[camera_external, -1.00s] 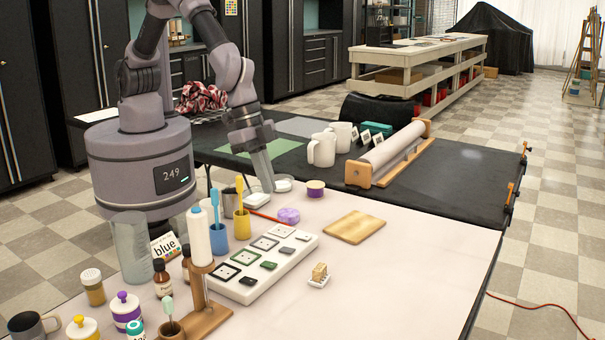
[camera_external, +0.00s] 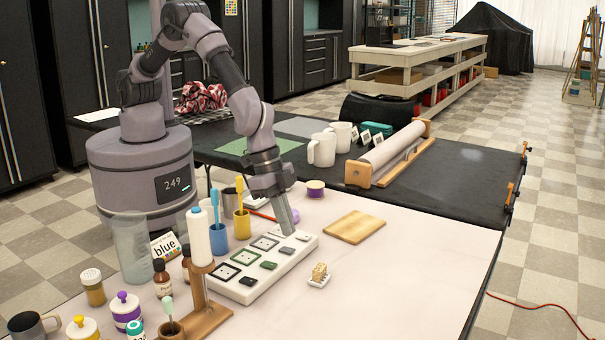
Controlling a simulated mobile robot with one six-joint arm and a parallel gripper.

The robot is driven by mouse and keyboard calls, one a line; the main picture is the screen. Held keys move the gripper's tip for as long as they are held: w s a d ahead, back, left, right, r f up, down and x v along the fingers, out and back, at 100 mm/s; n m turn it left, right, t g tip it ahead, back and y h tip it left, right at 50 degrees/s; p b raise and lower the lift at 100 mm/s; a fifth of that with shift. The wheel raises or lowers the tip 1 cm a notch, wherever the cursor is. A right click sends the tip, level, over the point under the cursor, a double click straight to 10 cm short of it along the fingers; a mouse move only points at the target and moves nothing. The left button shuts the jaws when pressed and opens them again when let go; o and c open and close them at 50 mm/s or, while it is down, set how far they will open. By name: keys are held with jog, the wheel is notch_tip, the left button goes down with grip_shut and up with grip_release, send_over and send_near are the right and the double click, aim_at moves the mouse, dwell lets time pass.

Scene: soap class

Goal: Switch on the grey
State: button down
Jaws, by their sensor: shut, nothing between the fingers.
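A white switch panel (camera_external: 262,279) lies on the pale table, with a row of square framed plates and a row of small keys along its right side. My gripper (camera_external: 289,231) is shut and empty. It points down at the far end of the panel, beside the far grey key, and partly hides the far plate there. I cannot tell whether the fingertips touch the panel.
A blue cup (camera_external: 217,232) and yellow cup (camera_external: 242,226) with brushes stand left of the panel, near a white bottle on a wooden stand (camera_external: 205,316). The table's front right is clear.

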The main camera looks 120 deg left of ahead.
aim_at(291, 250)
jog(key=shift+s+b+x, duration=0.2)
jog(key=shift+b+x, duration=0.1)
jog(key=shift+x, duration=0.65)
jog(key=shift+s+b+x, duration=0.15)
jog(key=shift+b+x, duration=0.15)
jog(key=shift+x, duration=0.65)
jog(key=shift+f, duration=0.15)
jog(key=shift+f, duration=0.2)
jog(key=shift+s, duration=0.15)
jog(key=shift+s+b, duration=0.45)
jog(key=shift+s, duration=0.2)
jog(key=shift+r, duration=0.1)
